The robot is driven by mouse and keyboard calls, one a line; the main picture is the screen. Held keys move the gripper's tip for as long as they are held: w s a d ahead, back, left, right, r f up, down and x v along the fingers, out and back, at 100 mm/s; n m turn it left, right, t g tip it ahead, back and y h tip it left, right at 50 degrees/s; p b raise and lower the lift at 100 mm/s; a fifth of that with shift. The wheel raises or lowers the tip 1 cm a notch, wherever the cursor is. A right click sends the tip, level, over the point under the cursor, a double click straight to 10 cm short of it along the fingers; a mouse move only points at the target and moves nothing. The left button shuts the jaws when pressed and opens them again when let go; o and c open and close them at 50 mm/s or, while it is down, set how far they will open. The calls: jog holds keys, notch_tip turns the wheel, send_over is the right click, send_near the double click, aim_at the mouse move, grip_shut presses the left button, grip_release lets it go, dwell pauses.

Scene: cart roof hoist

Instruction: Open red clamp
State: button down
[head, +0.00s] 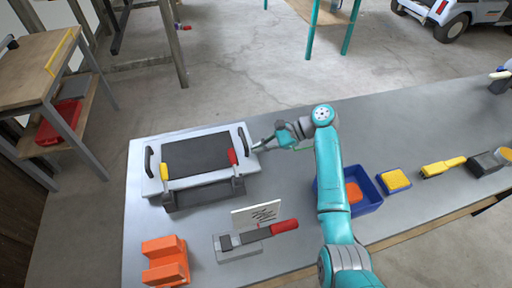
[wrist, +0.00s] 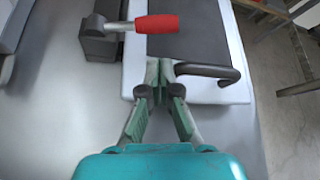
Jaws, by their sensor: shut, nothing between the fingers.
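The red clamp (head: 232,157) is at the right side of a white panel (head: 205,183) with a dark top, which rests on a dark stand on the bench. In the wrist view, its red handle (wrist: 157,23) lies across the edge of the panel's dark area, on a metal stem from a dark block. My gripper (head: 259,147) is at the panel's right end, by the black grab handle (head: 244,136). In the wrist view, my gripper (wrist: 160,68) has its tips together, empty, below the red handle and apart from it. The black handle (wrist: 212,71) is just right of the fingertips.
A yellow clamp (head: 164,172) is at the panel's left. A red-handled lever (head: 284,226) with a white card and an orange block (head: 166,260) stand in front. The bench behind my arm is clear.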

aim_at(240, 162)
jog(key=x, duration=0.7)
jog(key=shift+a+f, duration=0.15)
jog(key=shift+a, duration=0.1)
